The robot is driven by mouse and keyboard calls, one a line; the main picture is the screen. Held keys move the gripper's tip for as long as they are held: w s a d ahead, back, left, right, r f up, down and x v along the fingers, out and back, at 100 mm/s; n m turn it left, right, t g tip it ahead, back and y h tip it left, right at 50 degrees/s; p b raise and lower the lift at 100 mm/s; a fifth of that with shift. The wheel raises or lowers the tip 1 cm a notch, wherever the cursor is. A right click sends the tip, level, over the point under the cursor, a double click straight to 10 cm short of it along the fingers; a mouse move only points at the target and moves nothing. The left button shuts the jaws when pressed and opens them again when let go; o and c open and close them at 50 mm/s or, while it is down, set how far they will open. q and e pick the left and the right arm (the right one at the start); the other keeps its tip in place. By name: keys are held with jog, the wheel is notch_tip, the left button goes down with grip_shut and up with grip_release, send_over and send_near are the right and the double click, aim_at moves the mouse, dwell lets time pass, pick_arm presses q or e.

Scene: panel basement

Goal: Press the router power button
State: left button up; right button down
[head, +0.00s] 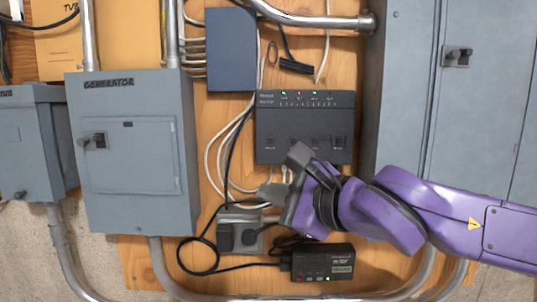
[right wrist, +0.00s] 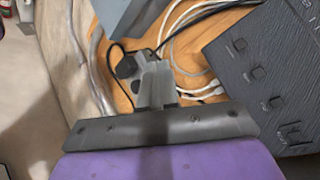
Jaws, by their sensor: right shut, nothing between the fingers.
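A black box (head: 305,110) that looks like the router is on the wooden panel, right of centre in the head view. It has small lights along its top, some lit, and a row of several dark buttons (head: 315,142) below, with labels too small to read. The right wrist view shows the box at the right (right wrist: 255,85), with its buttons (right wrist: 257,72). I cannot tell which button is power. My right gripper (head: 268,193) is shut and empty, below the box's lower left and apart from the buttons; its fingers also show in the wrist view (right wrist: 155,85). My left gripper is out of view.
A power outlet (head: 240,228) with a black plug is just below my right gripper. Loose cables (head: 225,150) hang left of the black box. A smaller black device (head: 322,264) sits below. Grey cabinets (head: 130,150) stand left and right (head: 415,90).

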aim_at(271, 141)
notch_tip(271, 141, up, 7)
jog(key=s+y, duration=0.1)
jog(key=s, duration=0.1)
jog(key=shift+s+d+r+t+y, duration=0.15)
jog(key=shift+s+d+t+y, duration=0.15)
jog(key=shift+s+d+y, duration=0.1)
jog(key=shift+w, duration=0.1)
jog(key=w+p, duration=0.4)
jog(key=w, duration=0.4)
jog(key=shift+r, duration=0.1)
jog(key=shift+w+f+p, duration=0.2)
jog(key=shift+w+p, duration=0.1)
jog(key=shift+w, duration=0.1)
dwell(1.1)
